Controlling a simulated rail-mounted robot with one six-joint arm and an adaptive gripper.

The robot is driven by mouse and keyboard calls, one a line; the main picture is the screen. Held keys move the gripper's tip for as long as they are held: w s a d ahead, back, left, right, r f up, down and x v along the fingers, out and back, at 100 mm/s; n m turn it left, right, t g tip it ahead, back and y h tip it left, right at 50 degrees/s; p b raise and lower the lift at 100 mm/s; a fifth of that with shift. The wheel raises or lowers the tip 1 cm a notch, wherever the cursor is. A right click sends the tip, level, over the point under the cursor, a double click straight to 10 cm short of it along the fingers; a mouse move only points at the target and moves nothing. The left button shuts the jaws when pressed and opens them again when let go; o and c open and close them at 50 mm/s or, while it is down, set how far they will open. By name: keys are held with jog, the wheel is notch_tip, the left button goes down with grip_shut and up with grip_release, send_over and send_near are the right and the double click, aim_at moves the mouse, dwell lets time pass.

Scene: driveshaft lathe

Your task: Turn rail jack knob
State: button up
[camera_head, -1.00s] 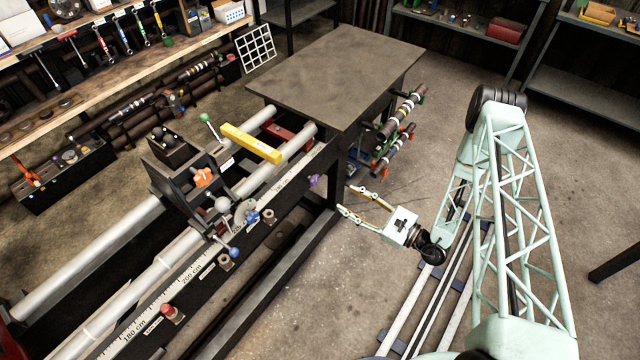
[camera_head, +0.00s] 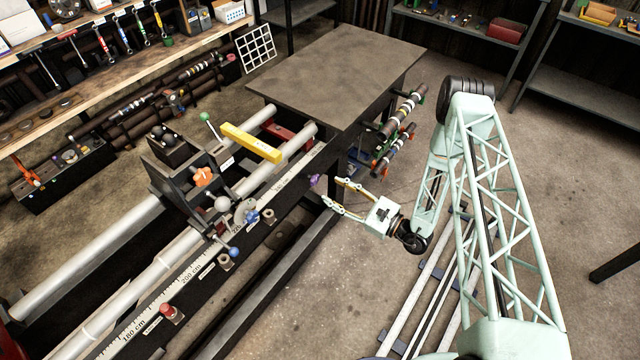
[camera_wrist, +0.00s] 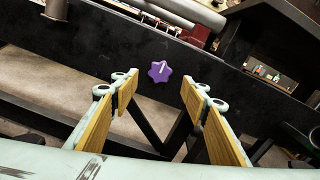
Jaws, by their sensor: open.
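A purple star-shaped knob (camera_head: 315,181) sits on the dark side face of the lathe bed, near the right end of the ruler. In the wrist view the purple knob (camera_wrist: 159,71) shows a pale line on its face and lies ahead of the fingers, slightly left of midway between them. My gripper (camera_head: 332,191) is open and empty, its fingers pointing left toward the knob. In the wrist view the gripper's yellow-padded fingers (camera_wrist: 158,87) are spread apart and do not touch the knob.
Blue knobs (camera_head: 267,215) and a red knob (camera_head: 168,310) sit along the lathe bed to the left. A flat grey table (camera_head: 345,70) stands behind. A rack of shafts (camera_head: 400,125) stands to the right of the knob.

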aim_at(316, 181)
jog(key=shift+x, duration=3.45)
jog(key=shift+c, duration=0.2)
jog(key=c, duration=0.8)
